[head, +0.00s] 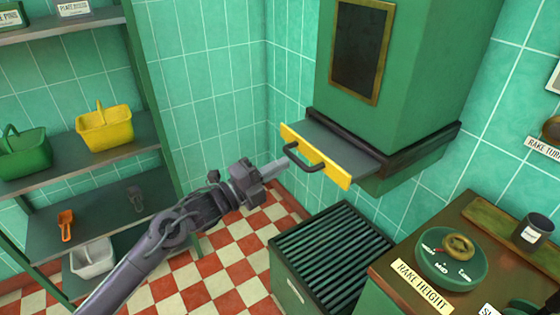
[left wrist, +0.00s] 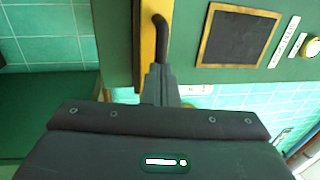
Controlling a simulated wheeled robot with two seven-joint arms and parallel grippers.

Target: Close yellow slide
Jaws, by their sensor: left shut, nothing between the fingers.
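The yellow slide (head: 337,177) is a yellow-fronted plate with a dark handle (head: 302,157). It sticks out to the left from the green hopper (head: 410,80), with its grey top plate showing. My left gripper (head: 284,162) is shut and empty, its fingertips close to the handle. In the left wrist view the yellow front (left wrist: 148,45) and dark handle (left wrist: 160,38) stand just ahead of the fingers (left wrist: 160,85). I cannot tell whether the fingers touch the handle. My right gripper is not in view.
A green slatted crate (head: 330,255) stands on the checkered floor below the slide. A counter with a round dial (head: 452,262) is at the lower right. Shelves with a yellow basket (head: 105,127) and a green basket (head: 24,153) stand at the left.

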